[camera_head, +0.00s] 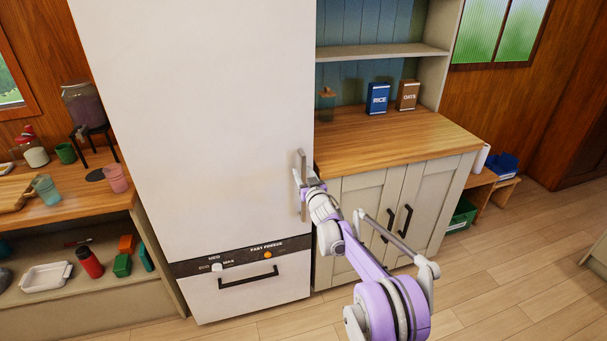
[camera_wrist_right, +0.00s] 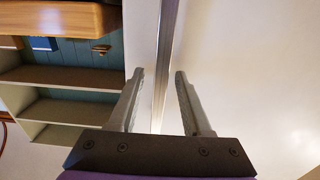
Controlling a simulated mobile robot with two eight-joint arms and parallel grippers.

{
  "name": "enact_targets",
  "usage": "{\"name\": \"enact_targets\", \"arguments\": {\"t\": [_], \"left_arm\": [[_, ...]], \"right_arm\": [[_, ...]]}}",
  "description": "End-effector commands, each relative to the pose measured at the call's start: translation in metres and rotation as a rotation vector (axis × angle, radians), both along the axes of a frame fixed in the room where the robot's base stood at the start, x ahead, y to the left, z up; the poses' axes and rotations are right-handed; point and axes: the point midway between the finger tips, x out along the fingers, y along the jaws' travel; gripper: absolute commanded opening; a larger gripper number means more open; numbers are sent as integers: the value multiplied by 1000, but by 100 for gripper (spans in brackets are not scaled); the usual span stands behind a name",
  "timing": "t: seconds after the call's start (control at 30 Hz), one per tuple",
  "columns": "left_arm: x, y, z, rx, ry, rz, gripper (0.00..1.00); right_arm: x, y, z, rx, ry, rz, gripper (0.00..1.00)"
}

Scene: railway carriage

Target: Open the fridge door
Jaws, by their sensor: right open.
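The tall white fridge (camera_head: 205,120) stands left of the counter with its main door shut. Its upright metal handle (camera_head: 303,162) is near the door's right edge. My right gripper (camera_head: 301,181) is at the handle's middle and partly covers it. In the right wrist view my right gripper (camera_wrist_right: 160,74) is open, with its two fingers apart. A long grey bar that looks like the handle (camera_wrist_right: 168,45) runs between the fingers, and I see a gap on the right finger's side. My left gripper is not in view.
A lower drawer with a dark handle (camera_head: 248,277) sits under the fridge's control strip. A wooden counter (camera_head: 400,140) over cabinets is close on the right, behind my arm. Shelves with cups and boxes are on the left. The wooden floor (camera_head: 500,265) at right is clear.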

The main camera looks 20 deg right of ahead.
Motion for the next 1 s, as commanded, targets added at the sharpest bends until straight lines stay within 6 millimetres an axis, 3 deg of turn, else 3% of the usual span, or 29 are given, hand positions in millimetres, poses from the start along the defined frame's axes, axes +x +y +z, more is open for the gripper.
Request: {"name": "enact_targets", "arguments": {"t": [0.13, 0.4, 1.0], "left_arm": [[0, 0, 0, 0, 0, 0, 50], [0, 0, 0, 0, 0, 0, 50], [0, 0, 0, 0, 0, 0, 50]], "right_arm": [[0, 0, 0, 0, 0, 0, 45], [0, 0, 0, 0, 0, 0, 0], [0, 0, 0, 0, 0, 0, 0]]}}
